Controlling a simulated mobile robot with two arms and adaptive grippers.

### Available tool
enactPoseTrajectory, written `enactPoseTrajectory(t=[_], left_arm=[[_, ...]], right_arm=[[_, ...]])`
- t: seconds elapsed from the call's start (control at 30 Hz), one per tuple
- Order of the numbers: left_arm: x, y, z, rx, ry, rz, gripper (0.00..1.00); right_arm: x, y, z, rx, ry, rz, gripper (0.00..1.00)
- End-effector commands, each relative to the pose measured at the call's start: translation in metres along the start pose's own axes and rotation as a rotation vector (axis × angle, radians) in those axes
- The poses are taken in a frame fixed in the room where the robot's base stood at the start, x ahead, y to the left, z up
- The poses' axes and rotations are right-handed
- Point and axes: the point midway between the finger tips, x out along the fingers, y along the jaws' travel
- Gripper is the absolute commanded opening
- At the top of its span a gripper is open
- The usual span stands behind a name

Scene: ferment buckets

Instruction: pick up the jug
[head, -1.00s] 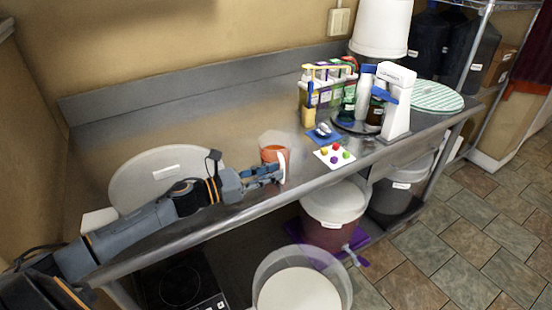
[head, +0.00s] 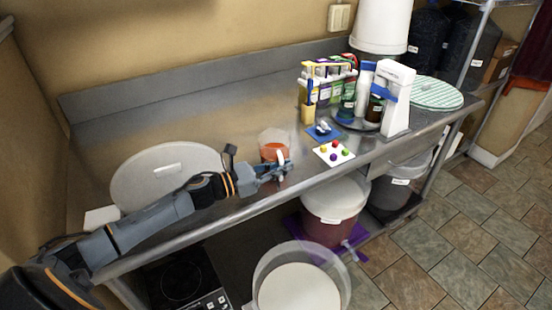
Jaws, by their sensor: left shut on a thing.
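The jug (head: 271,139) is a clear container with orange-red contents and a pale handle on its near right side. It stands near the front edge of the steel table. My left gripper (head: 280,166) reaches in from the left and is shut on the jug's handle (head: 281,158). The fingers partly hide the handle and the lower front of the jug. The jug looks upright; whether its base touches the table is hard to tell. My right gripper is not in view.
A white round lid (head: 150,160) lies left on the table (head: 215,115). A white card with coloured balls (head: 334,154), a blue pad (head: 322,134), bottles and a white device (head: 397,98) stand to the right. Buckets (head: 334,205) stand below the front edge.

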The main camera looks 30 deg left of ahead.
Motion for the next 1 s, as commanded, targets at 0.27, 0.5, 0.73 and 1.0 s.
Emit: enactPoseTrajectory(t=[0.27,0.5,0.73,1.0], left_arm=[[0.000,0.000,0.001,0.002,-0.002,-0.001,0.00],[0.000,0.000,0.003,0.002,-0.002,-0.001,0.00],[0.000,0.000,0.014,0.004,-0.002,-0.002,0.00],[-0.001,-0.003,0.040,0.002,-0.002,-0.002,0.00]], right_arm=[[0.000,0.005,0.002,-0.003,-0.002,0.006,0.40],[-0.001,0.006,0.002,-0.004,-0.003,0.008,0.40],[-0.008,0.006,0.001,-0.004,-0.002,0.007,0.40],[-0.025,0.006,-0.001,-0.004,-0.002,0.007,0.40]])
